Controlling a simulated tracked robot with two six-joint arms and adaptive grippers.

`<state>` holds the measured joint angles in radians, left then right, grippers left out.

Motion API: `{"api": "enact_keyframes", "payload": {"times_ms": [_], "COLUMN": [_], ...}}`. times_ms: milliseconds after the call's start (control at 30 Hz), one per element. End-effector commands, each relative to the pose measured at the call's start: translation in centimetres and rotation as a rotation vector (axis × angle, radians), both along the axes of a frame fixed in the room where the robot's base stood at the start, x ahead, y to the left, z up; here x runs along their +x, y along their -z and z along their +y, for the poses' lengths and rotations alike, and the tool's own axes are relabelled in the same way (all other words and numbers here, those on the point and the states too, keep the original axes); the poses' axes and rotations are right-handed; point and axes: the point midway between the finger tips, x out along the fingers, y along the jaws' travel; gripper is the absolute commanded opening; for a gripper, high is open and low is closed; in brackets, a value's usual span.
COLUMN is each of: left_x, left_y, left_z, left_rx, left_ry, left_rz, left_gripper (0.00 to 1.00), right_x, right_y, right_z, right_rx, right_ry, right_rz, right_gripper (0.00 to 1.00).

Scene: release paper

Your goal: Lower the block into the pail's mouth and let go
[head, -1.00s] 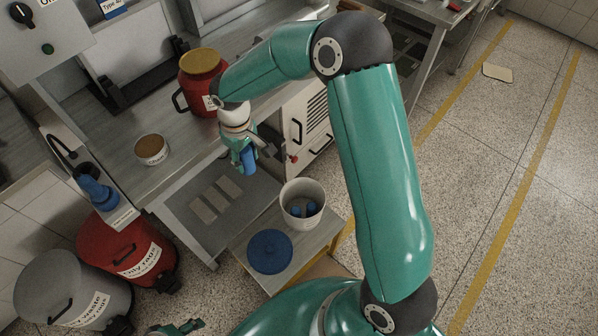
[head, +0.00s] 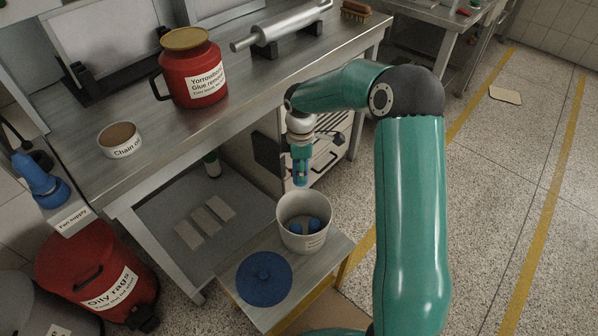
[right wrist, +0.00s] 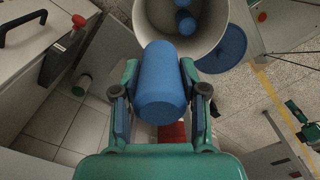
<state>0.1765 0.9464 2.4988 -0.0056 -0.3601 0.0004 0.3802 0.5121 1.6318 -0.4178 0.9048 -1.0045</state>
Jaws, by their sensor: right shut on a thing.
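The blue block (right wrist: 163,85) is a short cylinder between the fingers of my right gripper (right wrist: 160,98). In the head view my right gripper (head: 301,168) points down, with the block (head: 300,179) just above the far rim of the white pail (head: 292,240). In the right wrist view the block's far end overlaps the near rim of the pail (right wrist: 152,22). Two blue blocks (head: 313,225) lie inside the pail. A teal gripper, apparently my left one (right wrist: 302,118), shows at the right of the wrist view; its jaw opening is unclear.
The pail stands on a low table (head: 228,272) beside a round blue lid (head: 264,278). The workbench (head: 150,170) behind carries a red glue container (head: 190,75) and a chain oil tin (head: 120,140). A red oily rags bin (head: 85,265) stands at left.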

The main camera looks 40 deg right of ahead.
Motion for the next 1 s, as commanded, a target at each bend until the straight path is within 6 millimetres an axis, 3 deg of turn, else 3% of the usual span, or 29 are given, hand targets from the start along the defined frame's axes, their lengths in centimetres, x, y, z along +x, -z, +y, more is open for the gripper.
{"api": "enact_keyframes", "payload": {"times_ms": [1000], "left_x": [0.0], "left_y": [7.5], "left_z": [0.0], "left_rx": [0.0], "left_ry": [0.0], "left_rz": [0.0], "left_gripper": [0.52], "right_x": [0.0], "right_y": [9.9], "right_z": [0.1], "right_rx": [0.0], "right_ry": [-0.001], "right_rz": [0.001], "right_gripper": [0.05]}}
